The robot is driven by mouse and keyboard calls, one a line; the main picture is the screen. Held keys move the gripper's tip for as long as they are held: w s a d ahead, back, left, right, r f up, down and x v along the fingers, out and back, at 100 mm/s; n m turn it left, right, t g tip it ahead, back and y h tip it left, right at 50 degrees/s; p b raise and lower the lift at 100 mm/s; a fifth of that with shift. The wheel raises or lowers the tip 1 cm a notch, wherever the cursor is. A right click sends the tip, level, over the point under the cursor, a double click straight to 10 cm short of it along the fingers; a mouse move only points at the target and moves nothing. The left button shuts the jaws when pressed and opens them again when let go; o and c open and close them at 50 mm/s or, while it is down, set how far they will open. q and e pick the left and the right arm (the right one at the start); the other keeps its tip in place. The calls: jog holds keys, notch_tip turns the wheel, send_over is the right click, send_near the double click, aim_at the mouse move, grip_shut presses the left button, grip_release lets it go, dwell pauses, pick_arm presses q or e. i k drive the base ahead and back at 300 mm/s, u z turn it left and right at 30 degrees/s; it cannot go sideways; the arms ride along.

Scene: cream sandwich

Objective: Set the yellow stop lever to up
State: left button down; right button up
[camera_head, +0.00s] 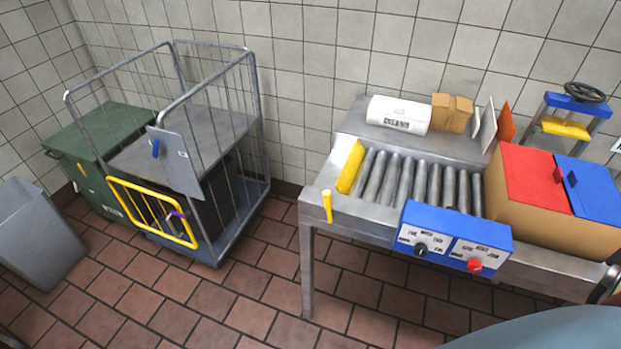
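A short yellow lever (327,206) is on the front left corner of the metal roller conveyor (345,205). It looks roughly vertical in the picture, with a rounded knob at its top end; I cannot tell for sure whether it is set up or down. A yellow stop plate (350,166) stands across the left end of the rollers, just behind the lever. Neither of my grippers is in view.
A blue control box (453,237) with a black knob and a red knob is on the conveyor's front. A cardboard box with red and blue flaps (525,205) sits at right. A wire cage cart (255,130) stands left, with clear floor between.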

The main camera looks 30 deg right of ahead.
aim_at(343, 184)
jog(key=z, duration=0.7)
jog(key=i, duration=0.85)
jog(key=z, duration=0.85)
